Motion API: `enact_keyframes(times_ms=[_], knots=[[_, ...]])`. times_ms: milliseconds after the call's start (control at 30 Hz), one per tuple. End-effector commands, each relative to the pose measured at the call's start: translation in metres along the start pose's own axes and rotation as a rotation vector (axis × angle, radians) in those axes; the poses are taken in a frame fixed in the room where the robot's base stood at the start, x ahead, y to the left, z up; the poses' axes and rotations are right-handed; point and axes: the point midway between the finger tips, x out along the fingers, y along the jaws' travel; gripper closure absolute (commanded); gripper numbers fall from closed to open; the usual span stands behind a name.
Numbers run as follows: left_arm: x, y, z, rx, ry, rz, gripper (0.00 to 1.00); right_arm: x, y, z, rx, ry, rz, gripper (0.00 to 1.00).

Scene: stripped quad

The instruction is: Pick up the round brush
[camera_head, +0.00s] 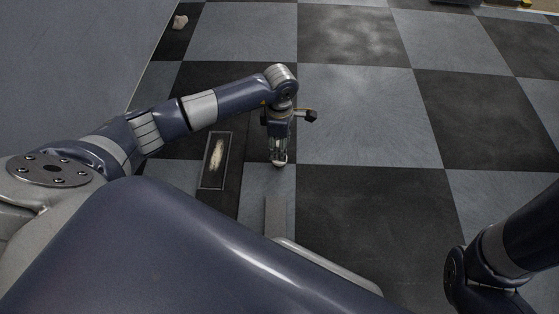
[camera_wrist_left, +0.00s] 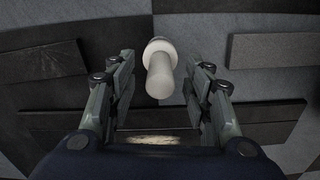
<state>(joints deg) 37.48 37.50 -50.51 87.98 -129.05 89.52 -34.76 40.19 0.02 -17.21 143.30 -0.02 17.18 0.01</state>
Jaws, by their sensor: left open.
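A pale round brush (camera_wrist_left: 160,76), with a rounded handle and a wider collar, shows in the left wrist view between and slightly beyond my left fingers. In the head view only a small pale bit of it (camera_head: 280,163) shows below the fingertips. My left gripper (camera_head: 278,152) points down over it. The fingers are open on either side of the brush, with visible gaps, and do not appear to be closed on it. My right arm is at the lower right of the head view, but its gripper is out of frame.
A narrow dark framed tray (camera_head: 204,187) with a pale patch lies left of the gripper. A grey flat block (camera_head: 276,216) lies nearer to me. A small pale lump (camera_head: 180,22) is at the far left by the wall. The checkered floor (camera_head: 365,115) to the right is clear.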

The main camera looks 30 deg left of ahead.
Motion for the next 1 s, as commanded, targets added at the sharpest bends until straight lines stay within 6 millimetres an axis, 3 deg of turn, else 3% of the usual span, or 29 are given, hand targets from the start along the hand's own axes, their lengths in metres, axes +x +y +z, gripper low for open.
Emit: enact_keyframes(times_ms=[33, 100, 400, 600, 1000], knots=[[0.0138, -0.0008, 0.0005, 0.000, 0.000, -0.001, 0.54, -0.0108, -0.0023, -0.0038, 0.000, 0.000, 0.000, 0.60], [0.0190, -0.0006, 0.0006, 0.000, 0.000, -0.001, 0.54, -0.0147, -0.0031, -0.0052, 0.000, 0.000, 0.000, 0.60], [0.0192, -0.0003, 0.0003, -0.001, 0.000, 0.000, 0.54, -0.0145, -0.0030, -0.0047, 0.000, -0.001, 0.000, 0.60], [0.0192, -0.0003, 0.0002, -0.001, 0.000, 0.000, 0.99, -0.0145, -0.0029, -0.0046, 0.000, -0.001, 0.000, 0.60], [0.0171, -0.0001, 0.0001, -0.001, 0.000, 0.000, 1.00, -0.0128, -0.0025, -0.0037, 0.000, -0.002, 0.000, 0.60]])
